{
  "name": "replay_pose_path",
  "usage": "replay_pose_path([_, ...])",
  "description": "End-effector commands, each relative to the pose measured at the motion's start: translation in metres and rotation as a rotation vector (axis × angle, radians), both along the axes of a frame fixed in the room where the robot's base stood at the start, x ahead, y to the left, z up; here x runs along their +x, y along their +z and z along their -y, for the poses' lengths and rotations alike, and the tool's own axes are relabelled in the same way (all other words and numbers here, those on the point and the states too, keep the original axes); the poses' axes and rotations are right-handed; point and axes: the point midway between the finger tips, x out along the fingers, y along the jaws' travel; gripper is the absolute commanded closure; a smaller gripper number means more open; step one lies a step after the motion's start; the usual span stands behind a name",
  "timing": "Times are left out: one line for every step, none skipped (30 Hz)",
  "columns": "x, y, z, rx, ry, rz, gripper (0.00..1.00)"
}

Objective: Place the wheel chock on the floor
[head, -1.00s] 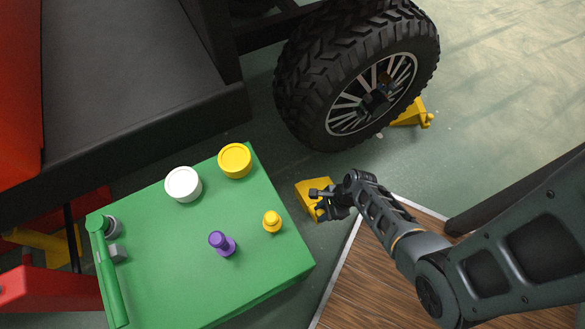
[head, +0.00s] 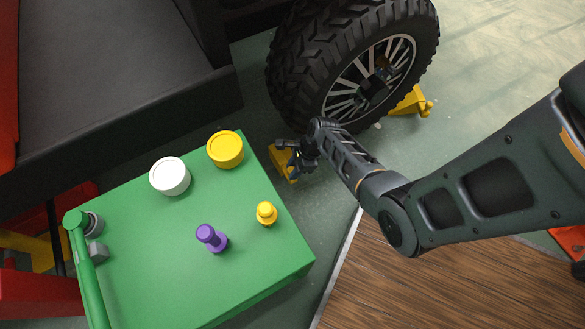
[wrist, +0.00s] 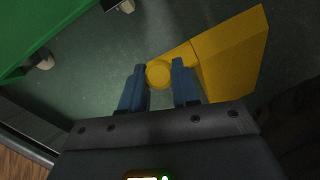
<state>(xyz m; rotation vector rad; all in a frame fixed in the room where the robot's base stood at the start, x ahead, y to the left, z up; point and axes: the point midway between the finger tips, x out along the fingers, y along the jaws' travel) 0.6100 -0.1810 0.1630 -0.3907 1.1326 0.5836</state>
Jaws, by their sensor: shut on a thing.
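A yellow wheel chock (head: 281,162) is in my gripper (head: 299,160), between the green table and the big black tyre (head: 300,80). In the wrist view the fingers (wrist: 159,82) are shut on the round yellow knob of the chock (wrist: 232,52), whose wedge body extends to the upper right. In the head view the gripper hides part of the chock. I cannot tell whether the chock touches the green floor (head: 335,215). A second yellow chock (head: 411,103) sits against the right side of the tyre.
The green table (head: 150,265) holds a white cap (head: 170,176), a yellow cap (head: 225,149), a purple peg (head: 212,238) and a small yellow peg (head: 266,213). Its edge is close to my gripper. A wood-patterned floor (head: 430,285) lies at the lower right.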

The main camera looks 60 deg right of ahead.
Motion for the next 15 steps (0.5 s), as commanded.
replay_pose_path([0.004,0.000,0.003,-0.003,0.000,0.004,1.00])
replay_pose_path([0.006,0.000,0.004,-0.003,0.000,0.004,1.00])
replay_pose_path([0.009,0.000,0.006,-0.004,0.001,0.004,1.00])
replay_pose_path([0.008,-0.004,0.006,-0.002,0.000,0.003,1.00])
replay_pose_path([0.008,-0.007,0.006,-0.002,0.000,0.003,1.00])
replay_pose_path([0.008,-0.010,0.006,-0.002,-0.001,0.002,1.00])
replay_pose_path([0.008,-0.012,0.006,-0.002,-0.001,0.002,1.00])
replay_pose_path([0.008,-0.015,0.005,-0.002,-0.001,0.002,1.00])
replay_pose_path([0.008,-0.018,0.005,-0.002,-0.001,0.002,1.00])
replay_pose_path([0.008,-0.020,0.005,-0.002,-0.001,0.002,1.00])
replay_pose_path([0.008,-0.025,0.005,-0.002,-0.001,0.002,1.00])
replay_pose_path([0.008,-0.030,0.005,-0.001,-0.001,0.002,1.00])
replay_pose_path([0.008,-0.032,0.005,-0.001,0.000,0.002,1.00])
replay_pose_path([0.008,-0.034,0.005,-0.002,-0.001,0.002,1.00])
replay_pose_path([0.008,-0.035,0.005,-0.002,-0.001,0.002,1.00])
